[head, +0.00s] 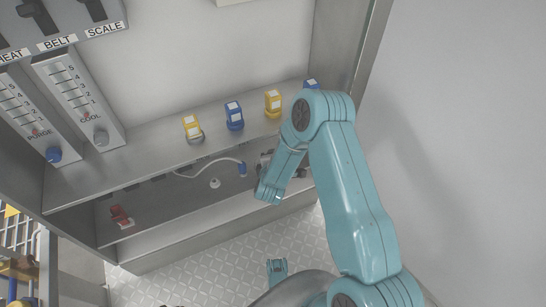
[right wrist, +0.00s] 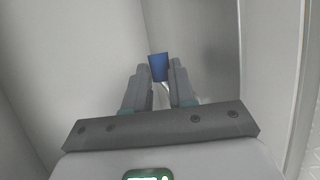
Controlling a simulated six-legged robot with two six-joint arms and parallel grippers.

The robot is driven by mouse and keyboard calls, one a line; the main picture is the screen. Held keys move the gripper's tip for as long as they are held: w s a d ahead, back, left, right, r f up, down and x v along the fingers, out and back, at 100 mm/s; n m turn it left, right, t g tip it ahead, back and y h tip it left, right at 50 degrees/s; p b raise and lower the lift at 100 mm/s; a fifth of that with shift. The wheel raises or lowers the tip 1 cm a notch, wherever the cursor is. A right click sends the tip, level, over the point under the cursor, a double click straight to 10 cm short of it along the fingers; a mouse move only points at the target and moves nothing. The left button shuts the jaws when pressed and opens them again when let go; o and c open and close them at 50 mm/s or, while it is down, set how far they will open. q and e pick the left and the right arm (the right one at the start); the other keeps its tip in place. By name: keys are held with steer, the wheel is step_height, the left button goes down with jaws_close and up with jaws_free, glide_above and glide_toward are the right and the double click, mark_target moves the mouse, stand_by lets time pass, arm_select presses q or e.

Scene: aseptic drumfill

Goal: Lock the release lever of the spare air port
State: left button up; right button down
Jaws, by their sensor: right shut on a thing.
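My right gripper (right wrist: 160,79) is shut on a blue tapered piece (right wrist: 158,66), which sticks out beyond the two grey fingertips in the right wrist view. In the head view my right arm reaches into the lower recess, and its wrist hides most of the fingers. A blue connector (head: 242,169) on a pale hose (head: 208,162) is just left of that wrist; I cannot tell whether it is the held piece. A small white fitting (head: 215,183) is left of it. I cannot make out which part is the spare air port's lever.
Yellow and blue labelled handles (head: 234,116) line the shelf (head: 150,145) above the recess. A red-handled part (head: 121,215) sits at the recess's left. Slider panels (head: 80,100) are at upper left. The right wall (head: 450,130) is bare.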

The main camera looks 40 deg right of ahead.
steer(key=c, duration=0.9)
jaws_free()
steer(key=shift+c, duration=0.2)
steer(key=p+v, duration=0.5)
steer(key=v, duration=1.1)
steer(key=shift+s+r, duration=0.1)
